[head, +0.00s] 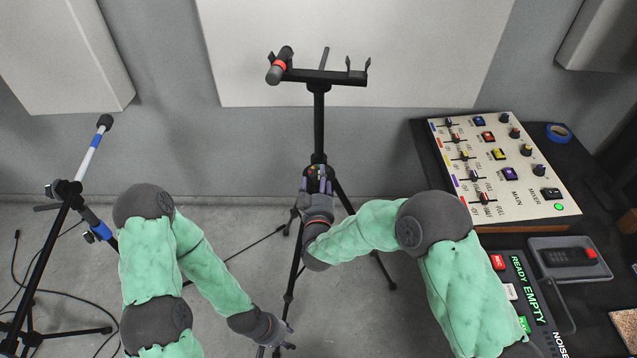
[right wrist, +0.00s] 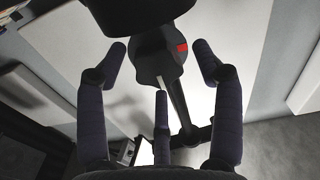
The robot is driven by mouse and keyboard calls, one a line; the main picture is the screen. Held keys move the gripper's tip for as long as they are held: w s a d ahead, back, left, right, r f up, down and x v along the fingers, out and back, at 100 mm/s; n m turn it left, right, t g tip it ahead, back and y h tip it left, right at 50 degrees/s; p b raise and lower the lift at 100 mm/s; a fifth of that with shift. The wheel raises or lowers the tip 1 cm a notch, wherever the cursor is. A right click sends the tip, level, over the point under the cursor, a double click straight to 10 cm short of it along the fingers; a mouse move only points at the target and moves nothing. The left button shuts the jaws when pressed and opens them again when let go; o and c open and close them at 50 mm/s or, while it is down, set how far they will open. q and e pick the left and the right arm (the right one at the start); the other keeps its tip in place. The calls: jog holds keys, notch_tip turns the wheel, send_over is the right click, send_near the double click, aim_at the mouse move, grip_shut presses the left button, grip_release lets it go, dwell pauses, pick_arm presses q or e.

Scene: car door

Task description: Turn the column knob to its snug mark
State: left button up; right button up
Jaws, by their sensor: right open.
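The column knob (right wrist: 158,62) is dark and lobed, with a white line on it, in the upper middle of the right wrist view. A red mark (right wrist: 182,47) shows beside it at the right. In the head view, the stand's black column (head: 319,125) rises at the centre, and small coloured spots (head: 318,172) show on it just beyond my right gripper. My right gripper (head: 317,190) is open in front of the knob, its fingers (right wrist: 162,80) spread around it with gaps at the sides. My left gripper (head: 277,338) hangs low near the stand's legs; its finger state is unclear.
A crossbar (head: 325,76) tops the stand, with a microphone (head: 279,66) at its left end. A mixer (head: 500,165) and a display panel (head: 525,290) are on the dark desk at right. A second stand (head: 62,215) with cables is at left.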

jog(key=c, duration=1.1)
